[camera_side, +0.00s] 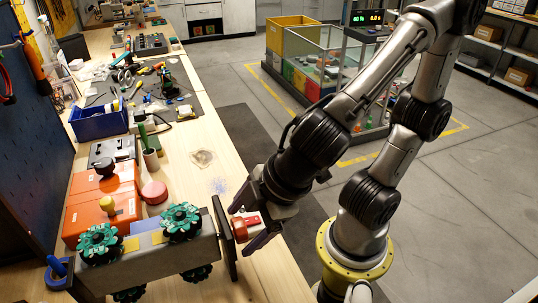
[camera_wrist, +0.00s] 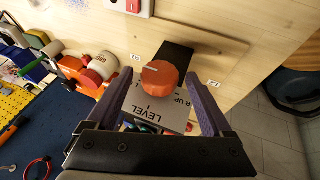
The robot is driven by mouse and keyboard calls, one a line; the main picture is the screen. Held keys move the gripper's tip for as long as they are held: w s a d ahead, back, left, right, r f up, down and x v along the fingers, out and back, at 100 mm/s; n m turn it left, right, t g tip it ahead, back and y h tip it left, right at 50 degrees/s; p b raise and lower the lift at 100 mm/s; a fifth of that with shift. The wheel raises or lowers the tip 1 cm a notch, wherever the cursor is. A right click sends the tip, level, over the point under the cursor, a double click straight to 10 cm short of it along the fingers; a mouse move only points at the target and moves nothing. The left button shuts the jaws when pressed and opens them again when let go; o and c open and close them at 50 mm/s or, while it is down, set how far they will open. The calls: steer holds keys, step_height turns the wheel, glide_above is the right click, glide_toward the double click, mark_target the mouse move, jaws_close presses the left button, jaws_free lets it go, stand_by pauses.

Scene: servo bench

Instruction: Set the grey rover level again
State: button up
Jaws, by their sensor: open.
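The grey rover (camera_side: 160,254) with teal wheels (camera_side: 182,221) is at the lower left in the side view; its body slants up to the right, though I cannot tell its true tilt. A dark upright plate (camera_side: 223,238) stands at its right end. In the wrist view an orange-red round knob (camera_wrist: 160,77) sits on a grey panel (camera_wrist: 150,118) marked LEVEL and R UP. A pale mark on the knob points left in the picture. My gripper (camera_wrist: 160,86) is open, its purple fingers on either side of the knob; contact is unclear. It also shows in the side view (camera_side: 247,228).
A white box with a red button (camera_wrist: 133,6) lies beyond the knob. Bare wood surrounds the knob's far side.

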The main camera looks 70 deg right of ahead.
steer(key=shift+w+d+r+m+g+y, duration=0.1)
steer(key=shift+w+m+g+y, duration=0.1)
steer(key=shift+g+y, duration=0.4)
steer(key=shift+w+d+m+g+y, duration=0.1)
steer(key=shift+m+g+y, duration=0.1)
steer(key=shift+g+y, duration=0.4)
steer(key=v, duration=1.4)
steer(key=d+f+m+t+h, duration=0.1)
steer(key=d+f+m+h, duration=0.1)
steer(key=d+f+m, duration=0.3)
steer(key=d+f+m+t+h, duration=0.1)
steer(key=d+f+m, duration=0.25)
steer(key=d, duration=0.35)
step_height(320, 180, up, 6)
steer(key=w+a+n, duration=0.1)
steer(key=w+n, duration=0.1)
steer(key=n, duration=0.6)
steer(key=shift+w+a+n+g, duration=0.2)
steer(key=shift+a+n+g, duration=0.1)
steer(key=shift+n+g, duration=0.1)
steer(key=shift+f, duration=0.1)
